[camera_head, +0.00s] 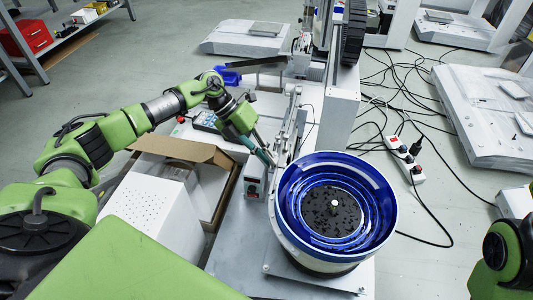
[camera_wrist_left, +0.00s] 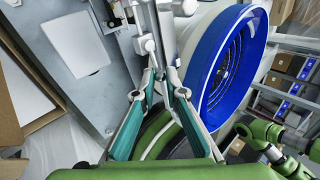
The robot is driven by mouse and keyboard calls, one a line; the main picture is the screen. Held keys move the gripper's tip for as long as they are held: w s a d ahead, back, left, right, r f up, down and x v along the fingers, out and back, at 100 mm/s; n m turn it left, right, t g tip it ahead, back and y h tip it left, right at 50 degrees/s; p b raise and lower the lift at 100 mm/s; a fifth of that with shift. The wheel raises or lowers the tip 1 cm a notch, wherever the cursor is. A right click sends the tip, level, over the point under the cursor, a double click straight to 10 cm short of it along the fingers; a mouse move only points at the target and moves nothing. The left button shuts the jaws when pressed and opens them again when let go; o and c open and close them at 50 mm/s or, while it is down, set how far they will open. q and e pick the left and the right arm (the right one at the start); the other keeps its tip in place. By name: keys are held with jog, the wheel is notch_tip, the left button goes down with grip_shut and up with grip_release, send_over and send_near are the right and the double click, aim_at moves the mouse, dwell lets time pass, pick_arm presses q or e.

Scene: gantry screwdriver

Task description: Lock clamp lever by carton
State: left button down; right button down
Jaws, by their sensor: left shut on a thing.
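My left gripper (camera_head: 271,162) reaches down from the left arm to the narrow metal fixture just left of the blue bowl. In the left wrist view its teal fingers (camera_wrist_left: 158,74) converge on the slim grey clamp lever (camera_wrist_left: 150,46), and they are shut on it. The fingers hide part of the lever, so its exact angle is hard to tell. The open cardboard carton (camera_head: 222,157) stands left of the gripper. It also shows at the left edge of the wrist view (camera_wrist_left: 10,115). My right gripper is out of view.
A blue-rimmed feeder bowl (camera_head: 382,185) stands close to the right of the gripper. A white perforated box (camera_head: 148,200) sits before the carton. A small box with a red button (camera_head: 254,182) is just below the gripper. Cables and a power strip (camera_head: 403,158) lie on the floor at right.

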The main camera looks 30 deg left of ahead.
pick_arm(q)
jog(key=c, duration=2.1)
grip_release()
jog(key=shift+r, duration=0.1)
jog(key=v, duration=1.2)
